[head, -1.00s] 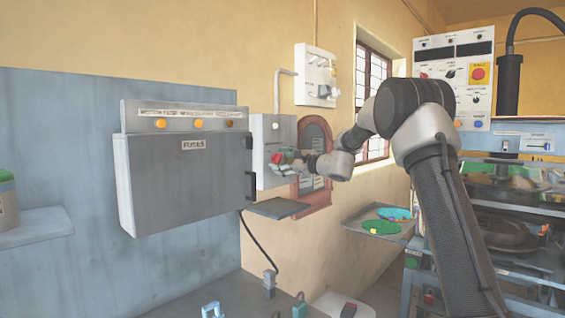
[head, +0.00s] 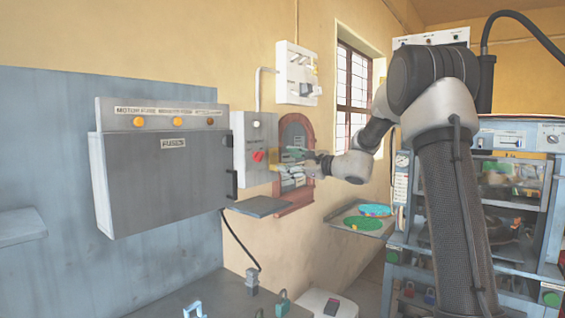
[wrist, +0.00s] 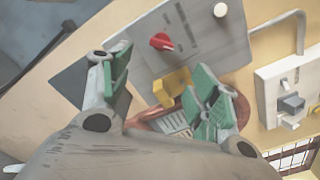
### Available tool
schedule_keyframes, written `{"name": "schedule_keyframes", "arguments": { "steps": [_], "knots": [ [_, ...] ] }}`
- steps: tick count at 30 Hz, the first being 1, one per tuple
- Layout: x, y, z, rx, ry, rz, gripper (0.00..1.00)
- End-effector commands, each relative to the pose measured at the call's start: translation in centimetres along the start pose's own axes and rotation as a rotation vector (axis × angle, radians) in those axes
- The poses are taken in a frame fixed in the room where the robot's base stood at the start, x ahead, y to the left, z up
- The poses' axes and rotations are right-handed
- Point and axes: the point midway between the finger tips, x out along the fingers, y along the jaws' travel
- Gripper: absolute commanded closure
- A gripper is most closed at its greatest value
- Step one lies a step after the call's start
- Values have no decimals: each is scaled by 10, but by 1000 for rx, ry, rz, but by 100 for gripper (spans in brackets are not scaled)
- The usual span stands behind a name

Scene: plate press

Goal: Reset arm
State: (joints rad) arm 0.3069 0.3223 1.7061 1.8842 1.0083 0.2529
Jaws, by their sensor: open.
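My gripper (head: 290,158) is at the end of my outstretched arm, just right of a small grey control box (head: 243,139) on the wall. In the wrist view my gripper (wrist: 165,82) has its two green-padded fingers spread apart with nothing held between them. The control box (wrist: 205,50) shows beyond the fingers with a red knob (wrist: 161,41) and a yellow part (wrist: 172,83). The red knob (head: 258,156) is also visible in the head view. I cannot tell the exact gap between fingers and box.
A large grey fuse cabinet (head: 160,185) is left of the box, with a small dark shelf (head: 260,207) under the box. A wood-framed board (head: 296,205) is behind my gripper. A switch panel (head: 297,73) is above. A rack (head: 398,262) stands at right.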

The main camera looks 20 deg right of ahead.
Motion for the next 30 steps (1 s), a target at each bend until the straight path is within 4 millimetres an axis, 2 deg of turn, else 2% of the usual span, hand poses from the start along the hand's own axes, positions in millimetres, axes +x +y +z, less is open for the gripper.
{"name": "schedule_keyframes", "arguments": {
  "steps": [22,23,26,27,29,30],
  "knots": [
    [-2,4,-3,-39,7,19,38],
    [-4,11,-6,-60,15,44,38],
    [-20,51,-28,-129,56,174,38],
    [-32,74,-38,-164,75,247,38],
    [-61,110,-44,-245,100,384,38],
    [-85,134,-44,-314,109,486,38]
  ]
}}
